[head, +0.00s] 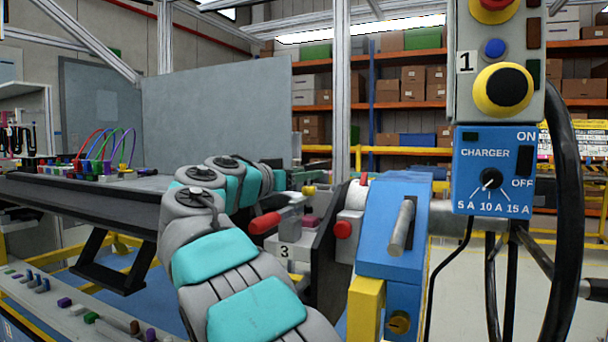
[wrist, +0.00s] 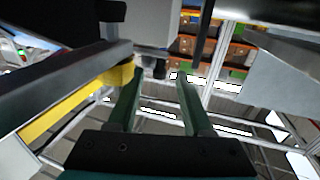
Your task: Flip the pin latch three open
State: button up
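A latch with a red grip (head: 265,223) and a grey metal body (head: 290,216) sits above a white block marked 3 (head: 285,252), in the middle of the head view. The red grip points left and slightly down. I cannot make out the latch in the wrist view.
A blue housing (head: 395,235) with a metal lever (head: 401,227) and a red button (head: 343,229) stand close right of the latch. A charger box (head: 493,172) hangs further right. A dark workbench (head: 90,200) is at left. A yellow part (wrist: 118,76) lies near the left finger.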

grip_shut()
dwell(0.3)
jog(key=y+b, duration=0.1)
jog(key=b, duration=0.2)
jog(key=n+t+y+b, duration=0.1)
jog(key=b, duration=0.2)
jog(key=shift+s+d, duration=0.1)
jog(key=shift+s, duration=0.3)
